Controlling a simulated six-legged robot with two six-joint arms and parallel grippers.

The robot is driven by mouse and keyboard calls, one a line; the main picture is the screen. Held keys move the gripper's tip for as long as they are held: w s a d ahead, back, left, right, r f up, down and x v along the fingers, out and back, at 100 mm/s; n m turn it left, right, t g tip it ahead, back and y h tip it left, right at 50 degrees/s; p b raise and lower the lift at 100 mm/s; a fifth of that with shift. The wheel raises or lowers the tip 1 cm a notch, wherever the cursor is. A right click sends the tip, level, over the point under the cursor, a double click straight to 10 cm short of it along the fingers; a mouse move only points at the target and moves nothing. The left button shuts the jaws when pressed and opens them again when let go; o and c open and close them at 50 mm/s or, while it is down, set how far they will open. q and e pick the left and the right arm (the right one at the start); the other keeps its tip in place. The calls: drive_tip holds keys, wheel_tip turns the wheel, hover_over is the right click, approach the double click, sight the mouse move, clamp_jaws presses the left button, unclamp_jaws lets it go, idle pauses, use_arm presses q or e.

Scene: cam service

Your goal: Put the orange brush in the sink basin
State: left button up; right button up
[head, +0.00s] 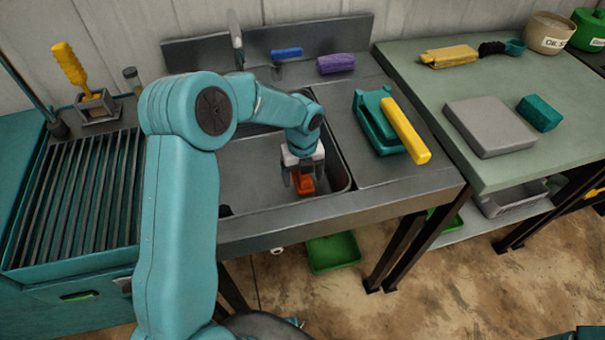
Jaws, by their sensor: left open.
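The sink basin (250,168) is a grey rectangular well in the metal counter, partly hidden behind my left arm. The orange brush (304,184) shows as a small orange block inside the basin, near its front right part. My left gripper (304,182) points down into the basin with its fingers apart, one on each side of the orange brush. I cannot tell whether the brush touches the basin floor or a finger. My right gripper is not in view.
A teal tray (372,118) with a yellow-handled tool (405,130) sits right of the basin. A green table (420,75) adjoins at right, a slatted rack (75,195) at left.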

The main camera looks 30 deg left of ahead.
use_arm(q)
drive_tip(key=shift+r, duration=0.15)
drive_tip(key=shift+r+p, duration=3.65)
drive_tip(key=shift+r, duration=0.75)
wheel_tip(320, 180, up, 16)
drive_tip(key=shift+r, duration=0.15)
